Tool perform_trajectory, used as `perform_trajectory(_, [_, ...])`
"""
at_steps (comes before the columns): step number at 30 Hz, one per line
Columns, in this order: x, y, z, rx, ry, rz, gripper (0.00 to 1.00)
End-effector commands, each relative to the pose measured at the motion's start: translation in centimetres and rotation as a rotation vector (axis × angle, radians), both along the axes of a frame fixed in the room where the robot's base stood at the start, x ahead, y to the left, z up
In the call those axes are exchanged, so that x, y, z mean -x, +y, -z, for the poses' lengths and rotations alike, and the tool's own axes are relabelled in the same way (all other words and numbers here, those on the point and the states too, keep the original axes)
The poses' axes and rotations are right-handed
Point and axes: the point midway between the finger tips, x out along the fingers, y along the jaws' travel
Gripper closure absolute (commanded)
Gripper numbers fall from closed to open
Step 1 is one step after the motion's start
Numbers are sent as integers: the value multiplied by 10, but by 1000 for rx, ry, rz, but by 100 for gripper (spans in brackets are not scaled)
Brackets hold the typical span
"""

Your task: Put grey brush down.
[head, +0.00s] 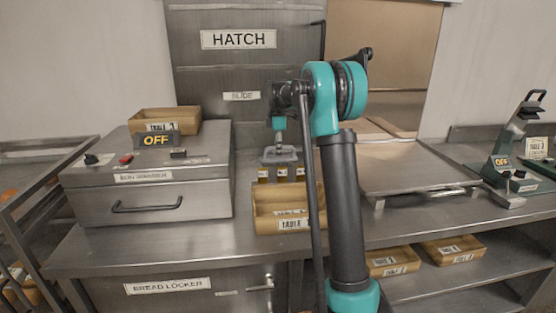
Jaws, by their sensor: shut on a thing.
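My arm reaches up and over the counter, and my gripper (279,140) points down near the middle of the picture. A grey brush (280,155) is right below it, and my gripper is shut on it. The brush shows just above and in front of several small amber labelled containers (282,174). Whether the brush touches them or hangs over them, I cannot tell. The gripper's fingers are small and partly hidden here.
A wooden box (262,222) labelled TABLE stands in front of the containers, partly behind my arm. A steel bun warmer (150,180) carries another wooden box (165,114) at left. A steel tray surface (410,165) lies at right, beside a green device (512,150).

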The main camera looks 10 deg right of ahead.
Motion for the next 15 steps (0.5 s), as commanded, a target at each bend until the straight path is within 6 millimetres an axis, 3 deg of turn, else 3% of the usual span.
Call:
perform_trajectory(7, [0,0,31,0,0,0,100])
perform_trajectory(15, [0,0,34,0,0,0,100])
